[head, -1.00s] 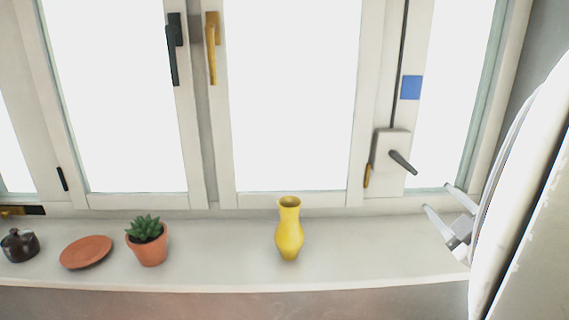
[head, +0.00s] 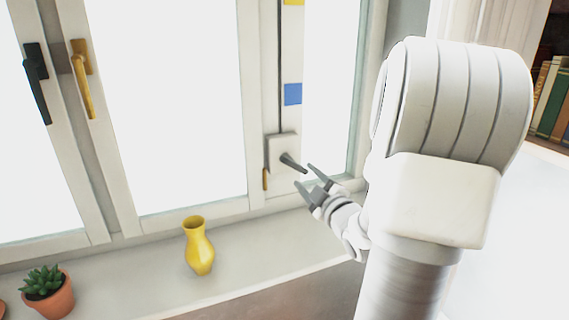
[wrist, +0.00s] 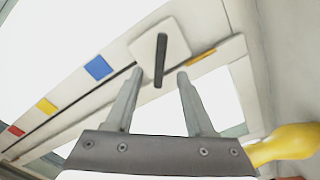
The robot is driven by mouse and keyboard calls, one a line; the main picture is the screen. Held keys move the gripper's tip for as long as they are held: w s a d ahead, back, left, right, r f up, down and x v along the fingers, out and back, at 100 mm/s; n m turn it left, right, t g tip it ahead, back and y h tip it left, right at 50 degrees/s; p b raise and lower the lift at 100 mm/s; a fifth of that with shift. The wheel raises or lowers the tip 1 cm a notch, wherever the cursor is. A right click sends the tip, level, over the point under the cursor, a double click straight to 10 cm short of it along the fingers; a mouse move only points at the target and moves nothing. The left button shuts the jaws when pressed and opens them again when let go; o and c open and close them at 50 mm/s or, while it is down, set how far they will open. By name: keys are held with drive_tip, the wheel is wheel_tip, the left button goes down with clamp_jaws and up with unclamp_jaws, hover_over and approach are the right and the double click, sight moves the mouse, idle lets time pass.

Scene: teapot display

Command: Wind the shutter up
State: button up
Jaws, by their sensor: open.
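A white winder box (head: 279,148) with a dark crank handle (head: 293,162) is fixed to the window frame. A dark line runs up from the box. My gripper (head: 304,176) is open and empty, just below and right of the handle in the head view. In the wrist view the handle (wrist: 161,50) stands out from the box (wrist: 143,40), its free end between my open fingertips (wrist: 160,73). I cannot tell whether either finger touches it. No shutter slats can be made out in the bright panes.
Blue (head: 292,93) and yellow (head: 293,3) squares mark the strip above the box; the wrist view adds a red one (wrist: 16,131). A yellow vase (head: 199,247) and potted plant (head: 48,293) stand on the sill (head: 255,262). Black (head: 37,83) and brass (head: 83,80) window handles are left.

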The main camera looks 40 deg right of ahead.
sight(297, 168)
drive_tip(key=x, duration=0.7)
clamp_jaws()
